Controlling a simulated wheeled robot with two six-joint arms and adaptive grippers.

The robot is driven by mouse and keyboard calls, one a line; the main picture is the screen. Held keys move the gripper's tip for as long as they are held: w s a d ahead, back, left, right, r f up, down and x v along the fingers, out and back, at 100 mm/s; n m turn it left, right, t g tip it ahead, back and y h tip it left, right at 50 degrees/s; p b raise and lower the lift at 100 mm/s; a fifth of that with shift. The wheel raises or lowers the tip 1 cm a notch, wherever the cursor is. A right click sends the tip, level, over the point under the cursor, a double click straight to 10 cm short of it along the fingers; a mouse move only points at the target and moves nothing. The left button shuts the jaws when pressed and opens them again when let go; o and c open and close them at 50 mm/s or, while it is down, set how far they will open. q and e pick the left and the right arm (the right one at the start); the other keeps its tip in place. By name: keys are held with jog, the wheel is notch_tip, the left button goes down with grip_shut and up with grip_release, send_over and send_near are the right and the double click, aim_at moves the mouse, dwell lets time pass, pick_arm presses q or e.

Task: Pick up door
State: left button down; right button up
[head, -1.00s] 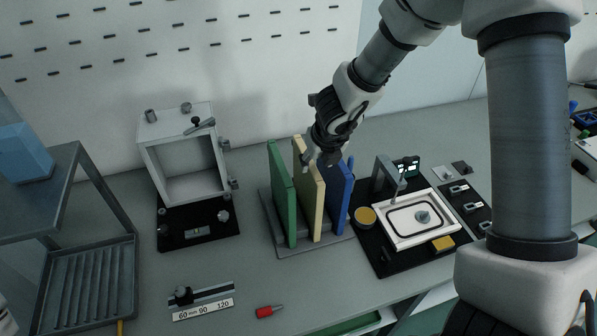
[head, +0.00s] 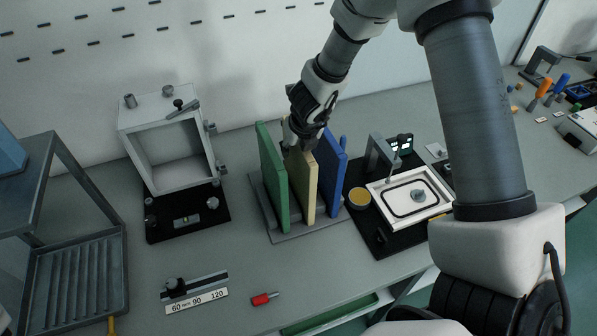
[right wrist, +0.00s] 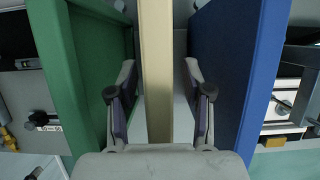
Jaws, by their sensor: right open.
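Three upright door panels stand side by side in a grey rack (head: 320,230): a green one (head: 272,185), a cream one (head: 302,188) and a blue one (head: 331,180). My right gripper (head: 299,146) is at the top of the cream panel. In the right wrist view its open fingers (right wrist: 158,75) stand on either side of the cream panel (right wrist: 157,40), with visible gaps. The green panel (right wrist: 85,80) is close outside one finger and the blue panel (right wrist: 235,75) outside the other. My left gripper is not in view.
A white open-fronted box (head: 170,110) on a black base (head: 190,228) stands left of the rack. A white tray fixture (head: 432,178) is at right. A red-tipped tool (head: 262,298) and a scale strip (head: 195,300) lie in front. A grey shelf stands (head: 75,265) far left.

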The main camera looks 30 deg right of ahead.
jog(key=shift+s, duration=0.1)
jog(key=shift+f+b, duration=0.25)
jog(key=shift+b, duration=0.05)
jog(key=shift+c, duration=0.4)
grip_shut()
